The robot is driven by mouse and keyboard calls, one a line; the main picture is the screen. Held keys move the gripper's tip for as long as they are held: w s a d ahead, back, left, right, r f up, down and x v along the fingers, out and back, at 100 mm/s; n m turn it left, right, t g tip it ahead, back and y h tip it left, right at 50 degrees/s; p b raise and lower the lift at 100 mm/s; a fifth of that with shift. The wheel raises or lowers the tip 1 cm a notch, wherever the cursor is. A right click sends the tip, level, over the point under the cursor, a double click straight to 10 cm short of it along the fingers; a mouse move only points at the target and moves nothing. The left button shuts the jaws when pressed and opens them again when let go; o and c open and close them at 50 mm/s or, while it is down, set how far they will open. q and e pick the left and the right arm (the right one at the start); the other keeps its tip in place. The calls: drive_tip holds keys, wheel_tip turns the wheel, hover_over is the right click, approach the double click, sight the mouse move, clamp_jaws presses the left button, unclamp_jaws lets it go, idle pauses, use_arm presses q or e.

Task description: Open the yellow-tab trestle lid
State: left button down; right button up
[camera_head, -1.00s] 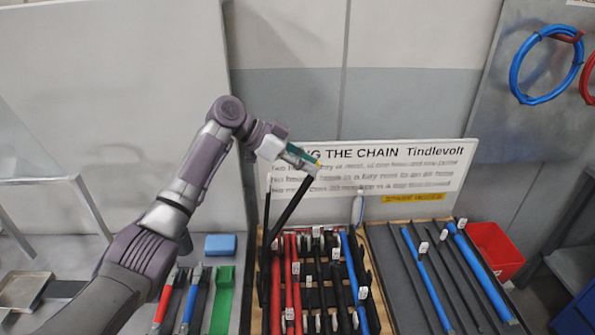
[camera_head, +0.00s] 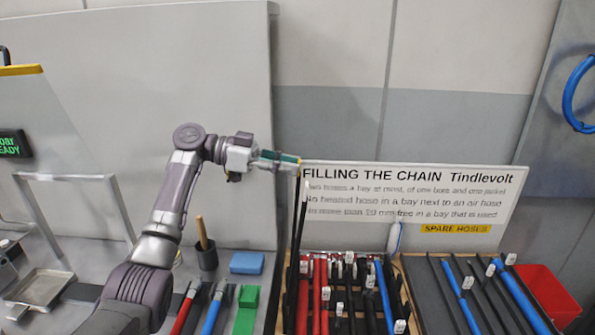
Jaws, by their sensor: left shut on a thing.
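My left gripper (camera_head: 287,161) is at the left end of the sign, above the hose rack. It is shut on the top end of a thin black bar (camera_head: 295,225), which looks like the trestle lid. The bar stands nearly upright at the rack's left side. A second thin dark bar (camera_head: 303,212) stands close beside it. I cannot make out a yellow tab on the held bar; the fingers cover its tip. My right gripper is not in view.
The rack holds red hoses (camera_head: 316,290), blue and black ones with white tags. A grey tray (camera_head: 440,300) with blue hoses and a red bin (camera_head: 553,292) are right. A blue block (camera_head: 247,262), green block (camera_head: 246,309) and dark cup (camera_head: 206,256) stand left. The sign (camera_head: 410,200) is behind.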

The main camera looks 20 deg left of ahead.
use_arm(q)
drive_tip(key=shift+f, duration=0.5)
drive_tip(key=c, duration=1)
unclamp_jaws()
drive_tip(key=shift+s, duration=0.1)
drive_tip(key=shift+o, duration=0.2)
drive_tip(key=shift+a+r, duration=0.1)
drive_tip(key=shift+r, duration=0.05)
drive_tip(key=shift+r, duration=0.1)
drive_tip(key=v, duration=1.2)
